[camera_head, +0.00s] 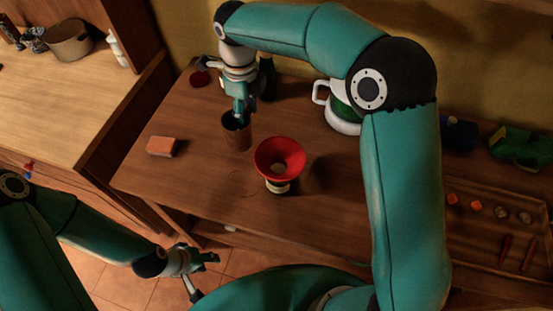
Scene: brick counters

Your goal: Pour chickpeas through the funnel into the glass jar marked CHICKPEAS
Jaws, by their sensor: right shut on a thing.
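A red funnel (292,153) sits upright, mouth up, on a small pale jar (278,187) near the middle of the counter. Most of the jar is hidden under the funnel, and no marking on it can be read. A brown cylindrical container (239,140) stands upright to the left of and behind the funnel, with a dark inside. My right gripper (240,113) reaches down from above and is shut on the container's rim. Chickpeas cannot be made out. My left gripper (203,274) is open and empty, low in front of the counter's front edge.
An orange block (162,146) lies at the counter's left. A green-and-white pitcher (343,113) stands behind the funnel, partly hidden by my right arm. A tray (475,233) with small items lies at the right. Wood between container and funnel is clear.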

